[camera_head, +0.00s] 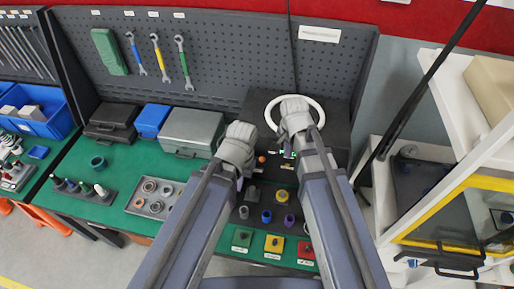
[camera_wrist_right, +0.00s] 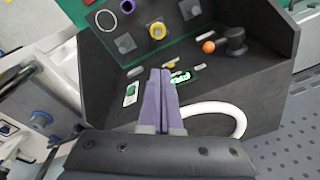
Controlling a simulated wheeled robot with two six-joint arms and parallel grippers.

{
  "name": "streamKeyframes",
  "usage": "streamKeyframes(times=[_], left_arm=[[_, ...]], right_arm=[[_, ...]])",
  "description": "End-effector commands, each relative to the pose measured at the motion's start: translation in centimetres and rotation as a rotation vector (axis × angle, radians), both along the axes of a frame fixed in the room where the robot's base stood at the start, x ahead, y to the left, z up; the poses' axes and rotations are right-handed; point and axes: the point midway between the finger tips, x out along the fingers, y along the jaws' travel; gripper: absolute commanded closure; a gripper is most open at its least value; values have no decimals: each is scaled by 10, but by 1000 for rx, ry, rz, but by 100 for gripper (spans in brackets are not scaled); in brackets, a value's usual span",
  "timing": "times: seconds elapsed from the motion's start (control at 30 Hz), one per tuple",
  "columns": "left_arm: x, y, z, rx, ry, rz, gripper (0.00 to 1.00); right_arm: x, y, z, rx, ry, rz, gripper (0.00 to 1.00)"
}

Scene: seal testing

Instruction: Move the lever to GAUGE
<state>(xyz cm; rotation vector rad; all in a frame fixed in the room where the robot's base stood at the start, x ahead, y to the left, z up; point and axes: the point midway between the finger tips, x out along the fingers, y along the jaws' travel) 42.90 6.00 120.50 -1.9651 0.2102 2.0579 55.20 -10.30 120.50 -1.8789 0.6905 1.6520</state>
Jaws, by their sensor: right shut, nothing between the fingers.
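An orange ball (camera_head: 262,159), which looks like the lever's knob, sits on the dark test unit (camera_head: 338,128). In the right wrist view the ball (camera_wrist_right: 208,46) is beside a black cylindrical fitting (camera_wrist_right: 236,40). Small pale labels (camera_wrist_right: 165,72) lie nearby; no GAUGE text is readable. My right gripper (camera_wrist_right: 161,72) is shut and empty, its purple fingers over the panel beside a lit green display (camera_wrist_right: 181,79). The ball is apart from the fingertips. In the head view my right arm hides part of the panel. My left gripper's fingers are hidden or unclear.
Grey, blue and dark boxes stand left on the green bench (camera_head: 130,166). A yellow-edged cabinet (camera_head: 470,185) is at right.

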Motion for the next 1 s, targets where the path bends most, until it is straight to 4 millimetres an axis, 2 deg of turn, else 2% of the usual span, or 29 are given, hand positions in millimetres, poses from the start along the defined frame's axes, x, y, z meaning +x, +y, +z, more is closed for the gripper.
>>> streamKeyframes(times=[0.03,0.2,0.5,0.7,1.0], left_arm=[[0,0,2,0,0,0,100],[0,0,3,0,0,1,100],[0,0,3,0,0,0,100],[0,0,3,0,0,0,100],[0,0,3,0,0,0,100]], right_arm=[[10,9,2,7,-8,-72,100],[29,37,4,38,-37,-343,100],[55,86,5,103,-80,-765,100],[63,105,5,133,-97,-931,100],[65,110,5,145,-101,-994,100]])
